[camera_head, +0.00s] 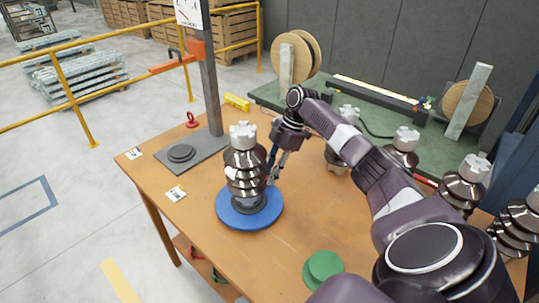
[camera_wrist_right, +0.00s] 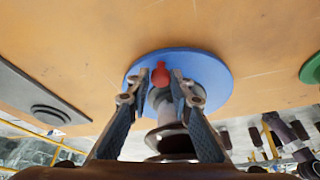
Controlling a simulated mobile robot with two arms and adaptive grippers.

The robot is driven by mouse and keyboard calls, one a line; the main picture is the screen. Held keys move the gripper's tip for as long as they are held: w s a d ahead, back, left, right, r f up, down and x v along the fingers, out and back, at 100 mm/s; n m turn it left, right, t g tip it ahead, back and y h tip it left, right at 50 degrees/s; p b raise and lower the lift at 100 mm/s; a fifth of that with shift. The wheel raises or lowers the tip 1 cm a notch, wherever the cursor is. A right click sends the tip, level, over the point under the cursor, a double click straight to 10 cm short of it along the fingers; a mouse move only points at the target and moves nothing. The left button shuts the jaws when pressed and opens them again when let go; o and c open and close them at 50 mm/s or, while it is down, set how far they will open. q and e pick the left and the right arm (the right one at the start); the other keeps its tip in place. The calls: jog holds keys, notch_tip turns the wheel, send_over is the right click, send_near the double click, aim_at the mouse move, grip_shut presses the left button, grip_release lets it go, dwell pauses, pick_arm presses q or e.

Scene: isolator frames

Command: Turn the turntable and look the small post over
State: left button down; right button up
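The small post (camera_head: 245,160), dark glossy ringed sheds with a pale notched cap, stands upright on the blue turntable (camera_head: 228,214). My right gripper (camera_head: 273,172) is at the post's right side, low over the turntable; whether it touches the post is unclear. In the right wrist view the blue disc (camera_wrist_right: 215,68) lies beyond the fingers and the post's lower part (camera_wrist_right: 172,140) shows between them. A red knob (camera_wrist_right: 160,75) on the turntable shows between the fingertips. The fingers are apart, with a gap on at least one side of the knob. My left gripper is not in view.
A grey stand base (camera_head: 190,152) with a column is left of the turntable. A green round pad (camera_head: 322,268) lies near the front. More ringed posts (camera_head: 463,185) stand on the right, beyond my arm. A green bench (camera_head: 375,145) holds wooden reels (camera_head: 292,57).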

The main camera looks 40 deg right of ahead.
jog(key=o, duration=0.3)
jog(key=v, duration=1.2)
jog(key=shift+s+f, duration=0.1)
dwell(0.3)
